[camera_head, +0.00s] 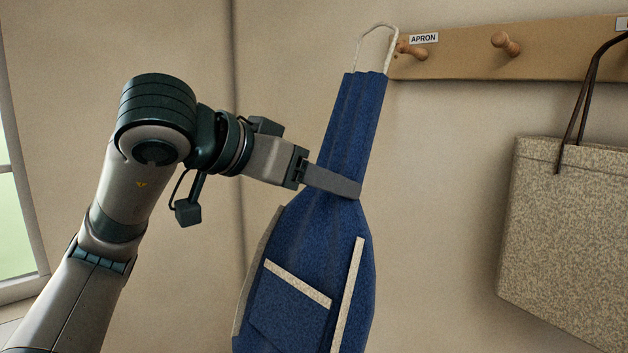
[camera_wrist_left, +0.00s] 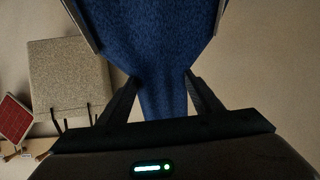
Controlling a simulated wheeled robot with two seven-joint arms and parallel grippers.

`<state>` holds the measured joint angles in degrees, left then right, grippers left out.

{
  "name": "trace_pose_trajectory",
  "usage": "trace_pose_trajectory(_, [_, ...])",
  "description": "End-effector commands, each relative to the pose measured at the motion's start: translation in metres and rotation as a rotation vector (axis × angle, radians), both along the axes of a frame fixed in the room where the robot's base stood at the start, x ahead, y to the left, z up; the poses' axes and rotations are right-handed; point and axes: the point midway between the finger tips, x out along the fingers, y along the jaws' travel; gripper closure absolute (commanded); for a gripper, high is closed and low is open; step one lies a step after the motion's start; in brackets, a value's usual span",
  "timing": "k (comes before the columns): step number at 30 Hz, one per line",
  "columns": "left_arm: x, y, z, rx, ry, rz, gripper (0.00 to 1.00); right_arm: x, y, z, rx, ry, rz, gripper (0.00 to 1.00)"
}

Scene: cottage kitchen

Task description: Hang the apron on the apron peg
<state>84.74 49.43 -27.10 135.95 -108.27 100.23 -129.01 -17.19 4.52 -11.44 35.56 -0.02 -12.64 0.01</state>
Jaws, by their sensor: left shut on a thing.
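The blue apron (camera_head: 318,240) with cream trim hangs upright from my left gripper (camera_head: 340,186), which is shut on its narrow upper part. The apron also fills the middle of the left wrist view (camera_wrist_left: 160,50), between the fingers. Its pale neck loop (camera_head: 378,27) stands up above the bib. The apron peg (camera_head: 413,50), a wooden knob under the "APRON" label (camera_head: 424,38), is at the loop's right side. The loop's right strand meets the peg's tip in the picture; I cannot tell whether it is around the peg or in front of it. My right gripper is out of view.
The wooden rail (camera_head: 460,64) on the wall carries a second, bare peg (camera_head: 505,44). A speckled bag (camera_head: 570,225) hangs by dark handles at the right. A red item (camera_wrist_left: 14,118) shows in the left wrist view. A window (camera_head: 14,210) is at the far left.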

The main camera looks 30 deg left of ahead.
Motion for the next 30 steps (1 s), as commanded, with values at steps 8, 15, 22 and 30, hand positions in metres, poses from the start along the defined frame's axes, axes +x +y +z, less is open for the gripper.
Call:
trace_pose_trajectory(8, [0.013, -0.005, -0.001, 0.000, 0.001, -0.001, 0.70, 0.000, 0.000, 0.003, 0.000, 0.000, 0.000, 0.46])
trace_pose_trajectory(15, [0.024, -0.009, -0.002, -0.001, 0.001, 0.000, 0.70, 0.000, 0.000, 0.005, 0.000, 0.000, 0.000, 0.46])
trace_pose_trajectory(22, [0.035, -0.013, -0.003, -0.001, 0.000, -0.002, 0.70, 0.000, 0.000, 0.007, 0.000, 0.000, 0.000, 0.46])
trace_pose_trajectory(30, [0.047, -0.017, -0.003, -0.002, 0.001, -0.001, 0.70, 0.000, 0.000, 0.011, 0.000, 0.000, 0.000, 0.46])
